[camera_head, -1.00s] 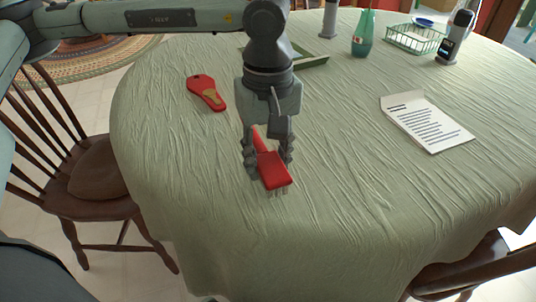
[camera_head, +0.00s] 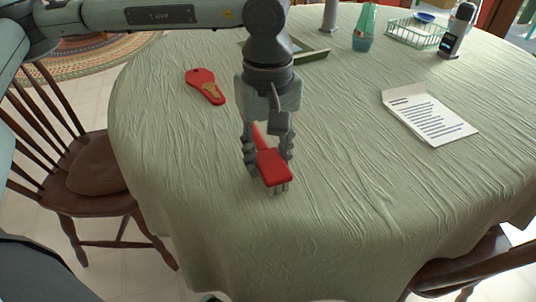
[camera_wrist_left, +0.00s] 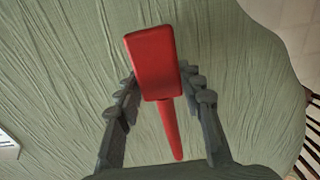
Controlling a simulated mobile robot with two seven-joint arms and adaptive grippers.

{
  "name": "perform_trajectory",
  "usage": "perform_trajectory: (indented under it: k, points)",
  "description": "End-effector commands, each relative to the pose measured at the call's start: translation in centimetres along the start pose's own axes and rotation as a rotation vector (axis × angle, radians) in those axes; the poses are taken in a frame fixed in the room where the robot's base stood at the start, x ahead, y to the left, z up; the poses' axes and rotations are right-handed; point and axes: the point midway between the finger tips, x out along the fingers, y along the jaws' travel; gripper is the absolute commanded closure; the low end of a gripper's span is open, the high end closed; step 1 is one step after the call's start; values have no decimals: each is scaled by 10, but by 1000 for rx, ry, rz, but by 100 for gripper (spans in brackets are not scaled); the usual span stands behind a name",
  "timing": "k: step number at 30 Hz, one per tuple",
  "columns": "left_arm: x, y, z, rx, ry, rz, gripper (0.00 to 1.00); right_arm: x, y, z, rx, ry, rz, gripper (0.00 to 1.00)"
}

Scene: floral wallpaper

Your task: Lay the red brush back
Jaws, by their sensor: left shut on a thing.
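The red brush (camera_head: 273,168) has a block head, a thin red handle and pale bristles pointing down. My left gripper (camera_head: 267,160) is shut on it, with one finger on each side, near the front of the table. In the left wrist view the brush head (camera_wrist_left: 153,62) lies beyond the fingertips and the handle runs back between the fingers of the gripper (camera_wrist_left: 160,98). The bristles are close to the cloth; I cannot tell whether they touch it. My right gripper is not in view.
The table (camera_head: 330,215) has a wrinkled green cloth. A red paddle-shaped object (camera_head: 205,86) lies left of the gripper. A printed sheet (camera_head: 430,116) lies right. A tray (camera_head: 312,54), a teal bottle (camera_head: 364,30), a wire basket (camera_head: 415,34) and a dark device (camera_head: 458,30) stand farther back. Chairs flank the table.

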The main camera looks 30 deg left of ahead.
Motion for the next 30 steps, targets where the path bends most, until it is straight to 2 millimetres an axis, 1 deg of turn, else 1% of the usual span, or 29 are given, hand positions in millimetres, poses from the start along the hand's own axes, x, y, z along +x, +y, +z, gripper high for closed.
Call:
perform_trajectory:
  k: [3, 4, 9, 10, 17, 20, 23, 26, 30]
  points:
    - [3, 0, 0, 0, 0, 0, 98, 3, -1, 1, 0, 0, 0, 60]
    - [3, 0, 0, 0, 0, 0, 62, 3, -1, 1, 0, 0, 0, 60]
    - [2, 0, 0, 0, 0, 0, 41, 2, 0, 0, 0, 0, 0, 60]
    - [2, 0, 0, 0, 0, 0, 39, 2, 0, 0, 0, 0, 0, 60]
    - [2, 0, 0, 0, 0, -1, 39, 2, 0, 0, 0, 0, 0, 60]
    - [-1, 0, 0, 0, 0, 0, 39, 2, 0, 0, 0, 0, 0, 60]
    - [-11, 1, 0, 0, 2, 3, 39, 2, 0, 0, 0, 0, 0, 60]
    - [-29, 1, 0, -1, 2, 4, 39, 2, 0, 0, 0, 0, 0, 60]
    - [-60, 1, 0, 0, 2, 4, 39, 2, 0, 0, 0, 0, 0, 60]
